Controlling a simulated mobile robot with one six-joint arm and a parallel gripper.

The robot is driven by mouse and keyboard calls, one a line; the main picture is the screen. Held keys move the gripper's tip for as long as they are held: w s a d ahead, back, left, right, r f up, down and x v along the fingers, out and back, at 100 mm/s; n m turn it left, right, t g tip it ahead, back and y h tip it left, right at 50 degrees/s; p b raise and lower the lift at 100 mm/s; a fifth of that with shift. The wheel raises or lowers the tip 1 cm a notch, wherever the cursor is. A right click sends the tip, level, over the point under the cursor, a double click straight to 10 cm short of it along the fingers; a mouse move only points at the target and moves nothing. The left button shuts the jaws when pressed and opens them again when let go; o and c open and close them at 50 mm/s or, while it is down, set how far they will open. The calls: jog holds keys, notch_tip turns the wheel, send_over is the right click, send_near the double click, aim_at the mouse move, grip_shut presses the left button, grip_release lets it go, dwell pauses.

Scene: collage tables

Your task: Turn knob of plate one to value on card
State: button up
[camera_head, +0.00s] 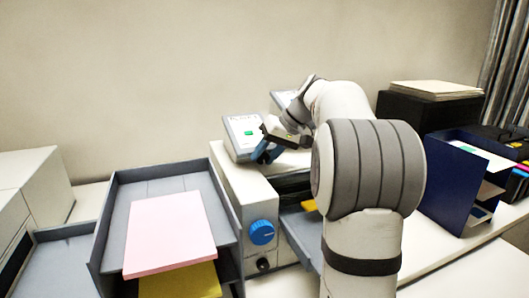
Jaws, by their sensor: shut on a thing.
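A tilted white panel (240,131) with a small green patch stands on top of a grey-white machine. My gripper (266,149) is at the right edge of the first panel, shut on a blue part (262,154) that looks like a knob, mostly hidden by the fingers. Which panel is plate one I cannot tell. Another blue knob (262,232) is on the machine's front, apart from my gripper. I cannot make out a card or any value.
A grey tray (107,222) with pink (169,230) and yellow sheets stands left of the machine (226,190). A dark blue file holder (449,180) and a black box (420,108) with papers on top stand at the right. My arm hides the middle of the table.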

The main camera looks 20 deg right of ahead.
jog(key=y, duration=0.3)
jog(key=shift+d+f+y, duration=0.15)
jog(key=shift+d+y, duration=0.15)
jog(key=shift+y, duration=0.1)
jog(key=shift+w+f+n+g+y, duration=0.1)
jog(key=shift+n+g+y, duration=0.15)
jog(key=shift+y, duration=0.65)
jog(key=shift+f+n+g+y, duration=0.1)
jog(key=shift+n+g+y, duration=0.15)
jog(key=shift+y, duration=0.65)
jog(key=o, duration=1)
